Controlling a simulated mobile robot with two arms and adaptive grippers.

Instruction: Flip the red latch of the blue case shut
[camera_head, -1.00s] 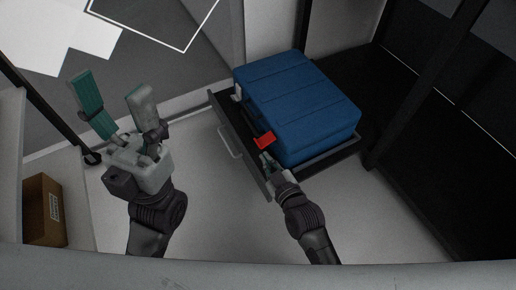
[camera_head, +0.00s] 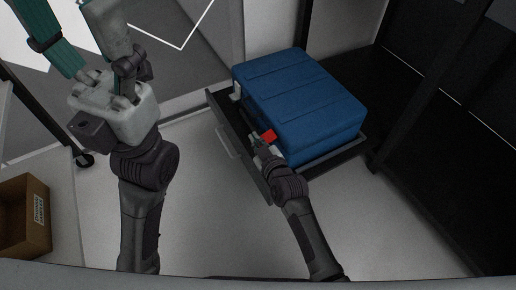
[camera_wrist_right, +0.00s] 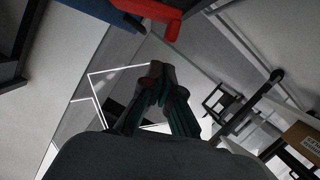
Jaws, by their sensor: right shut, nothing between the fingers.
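The blue case (camera_head: 300,90) lies in the black pulled-out drawer (camera_head: 232,130). Its red latch (camera_head: 269,135) shows on the case's front side and sticks outward. My right gripper (camera_head: 257,139) is at the latch, partly in front of it; contact cannot be told. In the right wrist view, the right gripper's fingers (camera_wrist_right: 157,85) are together and empty. The red latch (camera_wrist_right: 157,12) is above them at the top edge, beside a strip of the blue case (camera_wrist_right: 98,8). My left gripper (camera_head: 76,18) is open and empty, raised at the upper left, away from the case.
The drawer has a handle (camera_head: 228,142) on its front. A cardboard box (camera_head: 24,215) stands at the lower left. Dark rack posts (camera_head: 425,85) rise right of the drawer. The pale floor between my two arms is clear.

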